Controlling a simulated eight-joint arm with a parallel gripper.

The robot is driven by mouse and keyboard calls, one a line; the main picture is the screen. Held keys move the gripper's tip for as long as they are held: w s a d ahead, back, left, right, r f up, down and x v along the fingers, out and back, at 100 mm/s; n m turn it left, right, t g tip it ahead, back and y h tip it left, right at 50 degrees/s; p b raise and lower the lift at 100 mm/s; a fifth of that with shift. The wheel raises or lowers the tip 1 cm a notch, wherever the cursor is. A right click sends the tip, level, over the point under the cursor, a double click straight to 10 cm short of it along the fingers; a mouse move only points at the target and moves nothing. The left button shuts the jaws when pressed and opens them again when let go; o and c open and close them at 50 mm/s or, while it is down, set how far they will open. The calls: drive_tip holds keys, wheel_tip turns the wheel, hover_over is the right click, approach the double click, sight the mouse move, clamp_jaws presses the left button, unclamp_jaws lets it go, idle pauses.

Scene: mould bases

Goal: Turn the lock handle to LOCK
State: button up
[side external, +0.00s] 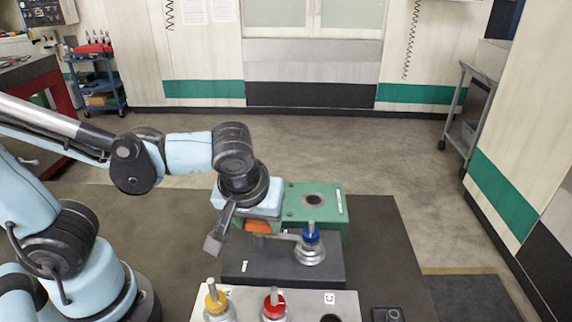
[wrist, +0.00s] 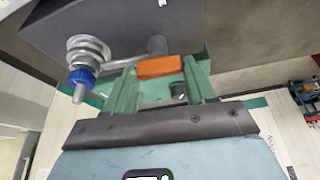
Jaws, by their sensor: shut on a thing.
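The lock handle has an orange grip (wrist: 160,67), seen between my gripper's two green fingers in the wrist view. It also shows as an orange patch (side external: 258,227) under my wrist in the side external view. My gripper (wrist: 162,78) is shut on this grip; the fingertips are largely hidden in the side view. A grey lever runs from beside the grip to a round metal fitting with a blue top (side external: 311,233). The fitting also shows at left in the wrist view (wrist: 84,58). It stands on a dark block (side external: 275,269) with a small white label, unreadable here.
A green mould block (side external: 326,217) with a round hole stands right behind the dark block. In front, a light plate holds a yellow-topped fitting (side external: 215,301) and a red-topped fitting (side external: 273,304).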

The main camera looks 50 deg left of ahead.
drive_tip(key=shift+d+n, duration=0.1)
drive_tip(key=shift+n, duration=0.5)
drive_tip(key=shift+y, duration=0.3)
drive_tip(key=o, duration=1)
drive_tip(key=shift+g, duration=0.3)
drive_tip(key=shift+o, duration=0.2)
drive_tip(key=v, duration=1.2)
